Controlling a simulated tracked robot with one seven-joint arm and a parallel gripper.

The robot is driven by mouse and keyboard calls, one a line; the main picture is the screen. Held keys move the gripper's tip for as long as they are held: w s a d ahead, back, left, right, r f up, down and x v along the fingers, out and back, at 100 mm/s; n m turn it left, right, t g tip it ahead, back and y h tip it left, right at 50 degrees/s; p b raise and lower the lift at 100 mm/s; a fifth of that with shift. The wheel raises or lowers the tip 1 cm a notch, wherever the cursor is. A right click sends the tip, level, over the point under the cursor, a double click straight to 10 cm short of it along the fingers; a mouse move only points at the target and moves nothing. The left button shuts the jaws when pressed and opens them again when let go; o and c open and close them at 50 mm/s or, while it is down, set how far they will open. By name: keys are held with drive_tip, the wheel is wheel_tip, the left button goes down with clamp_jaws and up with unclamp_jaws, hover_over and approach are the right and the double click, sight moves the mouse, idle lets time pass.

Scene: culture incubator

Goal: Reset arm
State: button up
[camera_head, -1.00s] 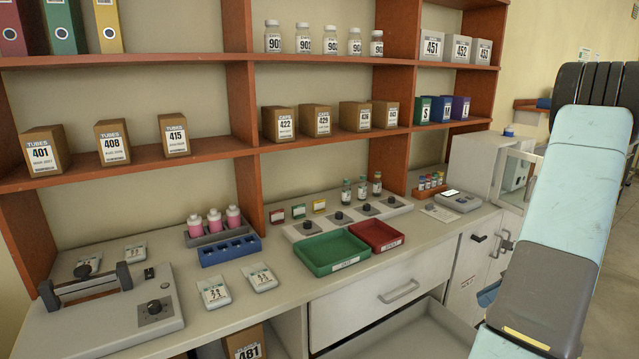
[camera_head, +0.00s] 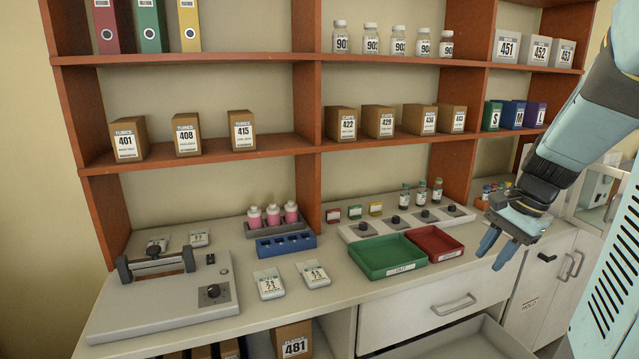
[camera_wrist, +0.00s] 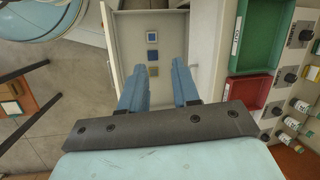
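My gripper (camera_head: 493,247) hangs at the right of the head view, in front of the counter's right part, with its blue fingers pointing down. In the wrist view my gripper (camera_wrist: 160,80) shows two blue fingers spread apart with nothing between them. Below them is an open drawer (camera_wrist: 122,30) with a few small coloured squares on its floor. The drawer (camera_head: 455,345) also shows at the bottom of the head view.
A green tray (camera_head: 388,257) and a red tray (camera_head: 436,243) stand on the counter left of my gripper. A closed drawer (camera_head: 420,312) is above the open one. Shelves hold boxes (camera_head: 243,131) and bottles (camera_head: 341,37). An incubator (camera_head: 597,190) stands at the right.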

drive_tip(key=s+a+r+n+t+h, duration=0.3)
drive_tip(key=s+a+r+n+t, duration=0.1)
drive_tip(key=s+a+r+n, duration=0.5)
drive_tip(key=shift+s+a+n+t, duration=0.3)
drive_tip(key=shift+s+a+n, duration=1)
drive_tip(key=shift+n, duration=0.2)
